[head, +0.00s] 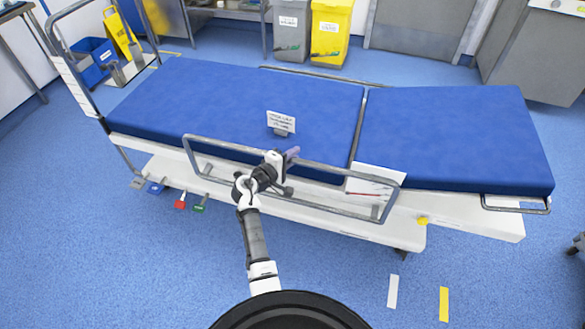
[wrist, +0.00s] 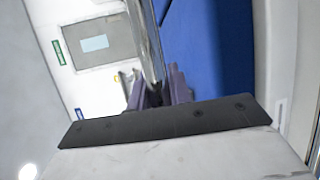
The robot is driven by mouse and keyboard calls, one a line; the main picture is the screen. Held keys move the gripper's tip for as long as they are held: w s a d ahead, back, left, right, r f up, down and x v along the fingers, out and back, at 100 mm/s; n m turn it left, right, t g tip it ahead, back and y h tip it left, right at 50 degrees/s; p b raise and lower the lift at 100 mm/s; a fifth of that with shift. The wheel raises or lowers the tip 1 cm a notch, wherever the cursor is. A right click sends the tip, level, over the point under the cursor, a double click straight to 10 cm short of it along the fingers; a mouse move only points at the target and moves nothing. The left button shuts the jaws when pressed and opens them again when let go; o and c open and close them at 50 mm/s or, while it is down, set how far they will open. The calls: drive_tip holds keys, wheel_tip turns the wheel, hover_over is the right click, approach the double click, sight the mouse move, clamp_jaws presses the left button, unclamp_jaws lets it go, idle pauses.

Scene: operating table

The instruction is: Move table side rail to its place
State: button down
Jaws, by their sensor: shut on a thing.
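The side rail (head: 391,201), a grey tubular metal frame, stands upright along the near long side of the operating table (head: 455,135). Its upper bar is a little above the edge of the blue mattress. My gripper (head: 292,154), with purple fingers, is shut on the upper bar near its middle. In the wrist view my gripper (wrist: 157,92) has a finger on each side of the metal bar (wrist: 150,42). The exact contact is partly hidden by the gripper body.
A small printed sign (head: 281,121) stands on the mattress just behind my gripper. Colored foot pedals (head: 180,200) stick out below the table at left. A yellow bin (head: 330,32) and grey bin (head: 291,28) stand behind. The blue floor at the front right is mostly clear.

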wheel_tip(320, 180, up, 10)
drive_tip(key=p, duration=0.5)
drive_tip(key=shift+f, duration=0.2)
drive_tip(key=shift+w+r, duration=0.1)
drive_tip(key=c, duration=1.3)
unclamp_jaws()
drive_tip(key=b+v, duration=0.3)
drive_tip(key=v, duration=1.1)
